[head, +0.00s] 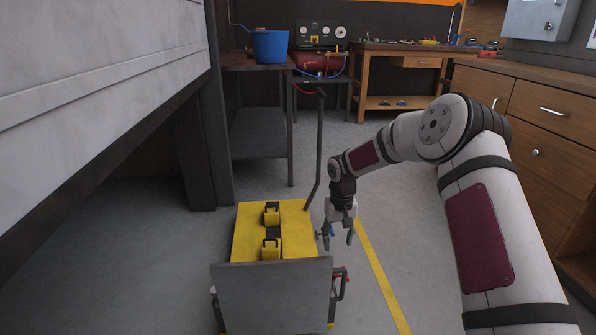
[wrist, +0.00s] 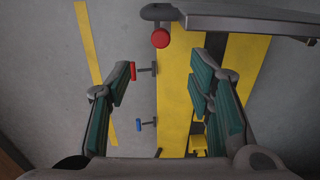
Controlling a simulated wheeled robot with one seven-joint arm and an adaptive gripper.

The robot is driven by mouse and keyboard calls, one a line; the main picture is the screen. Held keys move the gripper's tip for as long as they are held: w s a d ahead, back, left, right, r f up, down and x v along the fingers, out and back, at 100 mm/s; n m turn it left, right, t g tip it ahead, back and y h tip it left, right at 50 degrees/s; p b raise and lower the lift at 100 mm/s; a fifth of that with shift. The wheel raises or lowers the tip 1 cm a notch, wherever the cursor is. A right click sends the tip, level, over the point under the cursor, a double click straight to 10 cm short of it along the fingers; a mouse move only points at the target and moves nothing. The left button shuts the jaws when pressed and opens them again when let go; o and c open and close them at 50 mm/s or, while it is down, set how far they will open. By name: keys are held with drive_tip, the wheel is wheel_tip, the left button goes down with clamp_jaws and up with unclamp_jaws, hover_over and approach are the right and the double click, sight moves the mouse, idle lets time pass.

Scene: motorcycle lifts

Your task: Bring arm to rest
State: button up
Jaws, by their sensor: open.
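My gripper (head: 339,236) hangs pointing down from my bent arm in the head view, just right of a yellow cart-like lift (head: 248,226). In the wrist view my gripper (wrist: 165,95) has its two green-padded fingers spread apart with nothing between them. Below the fingers are the edge of the yellow lift (wrist: 174,75), a small red-ended lever (wrist: 133,71) and a small blue-ended lever (wrist: 139,126). A larger red knob (wrist: 160,38) shows near the top. I cannot tell the exact height of the fingers above the levers.
A grey plate (head: 272,292) stands at the lift's near end, and a dark upright handle (head: 320,150) rises at its far end. A large grey panel (head: 95,70) fills the left. Wooden drawers (head: 550,130) stand at right. Floor right of the yellow line (head: 383,278) is clear.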

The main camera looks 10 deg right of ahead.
drive_tip(key=s+d+r+h, duration=0.2)
drive_tip(key=s+r, duration=2)
drive_tip(key=r, duration=0.4)
drive_tip(key=s+a+r+y, duration=0.2)
drive_tip(key=s, duration=2.8)
wheel_tip(320, 180, up, 34)
drive_tip(key=t+p, duration=0.4)
drive_tip(key=p, duration=2.8)
drive_tip(key=shift+w+d+p, duration=0.15)
drive_tip(key=shift+d+p, duration=0.05)
drive_tip(key=shift+p, duration=0.1)
